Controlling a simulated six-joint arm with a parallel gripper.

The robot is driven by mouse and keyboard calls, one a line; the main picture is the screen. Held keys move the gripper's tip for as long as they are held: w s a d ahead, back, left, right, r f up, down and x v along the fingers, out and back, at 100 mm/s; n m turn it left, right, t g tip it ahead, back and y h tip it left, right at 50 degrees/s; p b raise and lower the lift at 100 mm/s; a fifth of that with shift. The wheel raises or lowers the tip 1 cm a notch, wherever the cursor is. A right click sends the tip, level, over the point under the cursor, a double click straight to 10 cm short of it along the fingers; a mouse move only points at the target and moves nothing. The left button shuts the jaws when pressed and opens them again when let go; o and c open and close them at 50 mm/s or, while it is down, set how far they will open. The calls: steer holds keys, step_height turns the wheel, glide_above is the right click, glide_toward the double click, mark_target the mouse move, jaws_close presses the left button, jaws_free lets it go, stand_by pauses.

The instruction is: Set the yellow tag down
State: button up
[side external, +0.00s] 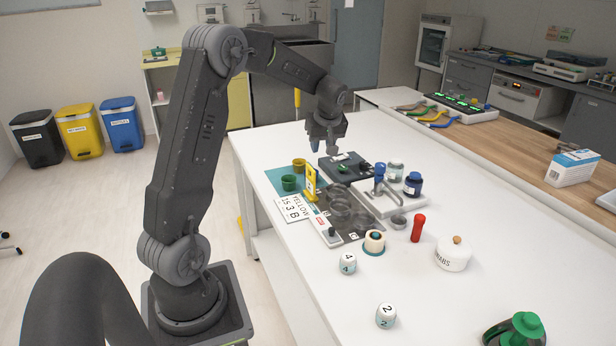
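A yellow tag (311,183) with a pale face stands upright near the left edge of the equipment on the white table. A white card (294,208) printed "YELLOW 153 B" lies just left of and below it. My gripper (327,147) points down above the dark device (345,168) with a green light, behind and to the right of the tag, apart from it. The fingertips are small and dark here, and I cannot tell how far apart they are. No held object is clear.
Green (289,183) and yellow (299,165) cups stand on a teal mat behind the tag. Clear coiled tubing (345,203), a tray with bottles (412,184), a red cylinder (418,228) and a white SWABS pot (453,254) stand to the right.

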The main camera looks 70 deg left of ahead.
steer(key=s+d+r+m+t+h, duration=0.1)
steer(key=s+d+r+m, duration=0.25)
steer(key=d, duration=0.65)
steer(key=s+d+r+m+t, duration=0.2)
steer(key=d+r+m, duration=0.25)
steer(key=d, duration=0.45)
steer(key=s+d+m+t+h, duration=0.2)
steer(key=s+d+m, duration=0.6)
steer(key=s+d, duration=0.5)
steer(key=shift+s+d+f+m+h, duration=0.3)
steer(key=shift+s+h, duration=0.1)
steer(key=shift+h, duration=0.3)
